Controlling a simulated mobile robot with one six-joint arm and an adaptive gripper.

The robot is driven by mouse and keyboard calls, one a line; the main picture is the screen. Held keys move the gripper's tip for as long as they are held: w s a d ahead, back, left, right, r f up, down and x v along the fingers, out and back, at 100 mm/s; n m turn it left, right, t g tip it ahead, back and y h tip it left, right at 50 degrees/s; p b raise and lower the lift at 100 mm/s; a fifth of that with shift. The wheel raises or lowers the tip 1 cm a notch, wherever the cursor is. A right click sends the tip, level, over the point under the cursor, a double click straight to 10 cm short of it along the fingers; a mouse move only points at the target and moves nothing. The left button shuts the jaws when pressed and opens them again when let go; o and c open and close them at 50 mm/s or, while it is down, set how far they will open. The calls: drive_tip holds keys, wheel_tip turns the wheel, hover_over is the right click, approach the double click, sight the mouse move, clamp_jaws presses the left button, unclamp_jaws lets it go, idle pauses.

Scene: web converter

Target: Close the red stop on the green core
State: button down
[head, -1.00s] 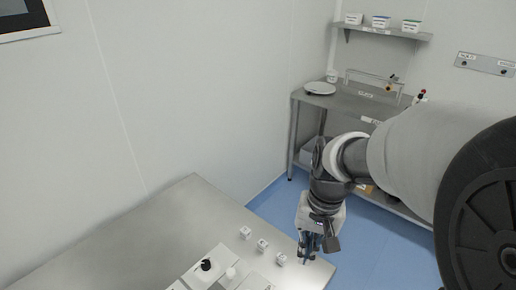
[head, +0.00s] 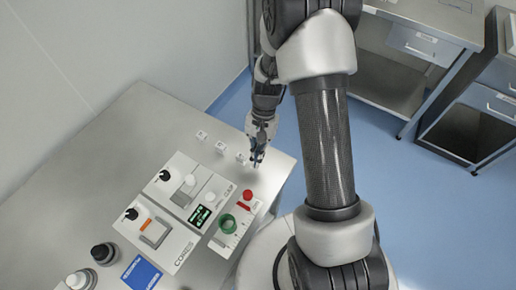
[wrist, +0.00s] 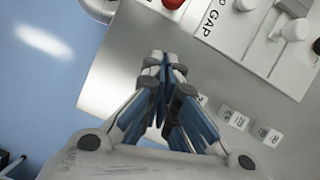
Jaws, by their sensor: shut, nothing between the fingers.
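The green core (head: 227,223) is a green ring on a pale panel near the table's right edge in the head view. The red stop (head: 247,196) is a small red knob just above and right of it, apart from the ring. Part of the red stop (wrist: 172,3) shows at the top edge of the wrist view, where the green core is out of frame. My gripper (head: 256,162) is shut and empty, above the table's far right corner, beyond the red stop.
The control panel (head: 178,246) carries black knobs, white levers and a small display (head: 199,216). Several small white cubes (head: 220,147) stand behind it. A blue card (head: 141,275) and round buttons lie at the lower left. Blue floor is open beyond the table's right edge.

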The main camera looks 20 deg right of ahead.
sight(241, 202)
drive_tip(key=b+x, duration=0.1)
drive_tip(key=x, duration=0.3)
drive_tip(key=shift+f, duration=0.1)
drive_tip(key=s+a, duration=0.2)
drive_tip(key=shift+s+b, duration=0.25)
drive_tip(key=shift+b, duration=0.15)
drive_tip(key=shift+s+a+r, duration=0.2)
drive_tip(key=shift+s+a, duration=0.1)
drive_tip(key=s+a, duration=0.1)
drive_tip(key=a, duration=0.1)
drive_tip(key=s+a, duration=0.3)
drive_tip(key=shift+a, duration=0.3)
